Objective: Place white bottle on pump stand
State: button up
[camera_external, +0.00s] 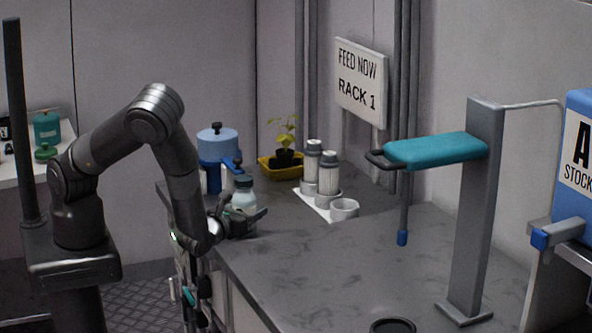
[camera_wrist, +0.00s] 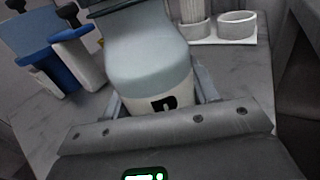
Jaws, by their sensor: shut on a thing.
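The white bottle (camera_external: 244,193) has a dark cap and stands upright between the fingers of my gripper (camera_external: 246,215), at the counter's left edge. In the wrist view the bottle (camera_wrist: 150,62) has a pale blue-grey body and a white lower part with a black mark. My gripper (camera_wrist: 160,98) is shut on it, one finger on each side. I cannot tell whether its base touches the counter. A grey post (camera_external: 475,210) with a teal arm (camera_external: 435,150), black handle and hanging blue-tipped rod stands at the right; it looks like the pump stand, but no label shows.
The grey counter (camera_external: 330,270) is clear in the middle. A blue-topped container (camera_external: 217,142) stands behind the bottle. A white tray (camera_external: 312,201) holds two capped bottles and an empty cup (camera_external: 344,208). A dark ring (camera_external: 392,326) lies at the front; a blue stock box (camera_external: 575,165) is at right.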

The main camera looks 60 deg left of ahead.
jog(key=shift+f, duration=0.1)
jog(key=o, duration=1.3)
jog(key=shift+s+d, duration=0.2)
jog(key=shift+s, duration=0.05)
jog(key=shift+o, duration=0.4)
jog(key=v, duration=1.1)
jog(key=shift+s, duration=0.25)
